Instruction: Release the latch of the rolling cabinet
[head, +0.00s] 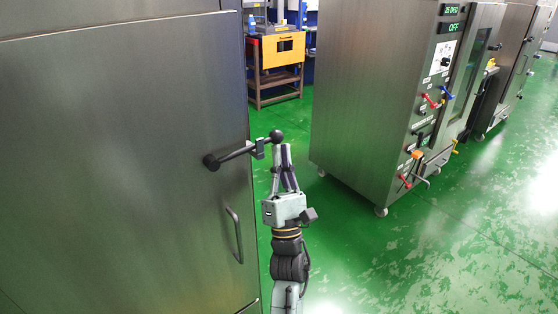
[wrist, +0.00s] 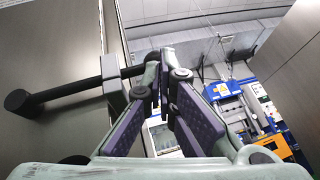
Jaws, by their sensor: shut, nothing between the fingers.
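The lever also shows in the wrist view (wrist: 65,90). My gripper (head: 281,148) points upward beside the knob end. Its fingers are shut and empty. In the wrist view, the fingertips (wrist: 165,70) hide the knob end, and I cannot tell whether they touch it.
A vertical door handle (head: 234,235) sits below the latch. Another steel cabinet on casters (head: 365,110), with coloured levers, stands to the right. A wooden cart (head: 275,65) is at the back. Green floor (head: 340,245) is open between the cabinets.

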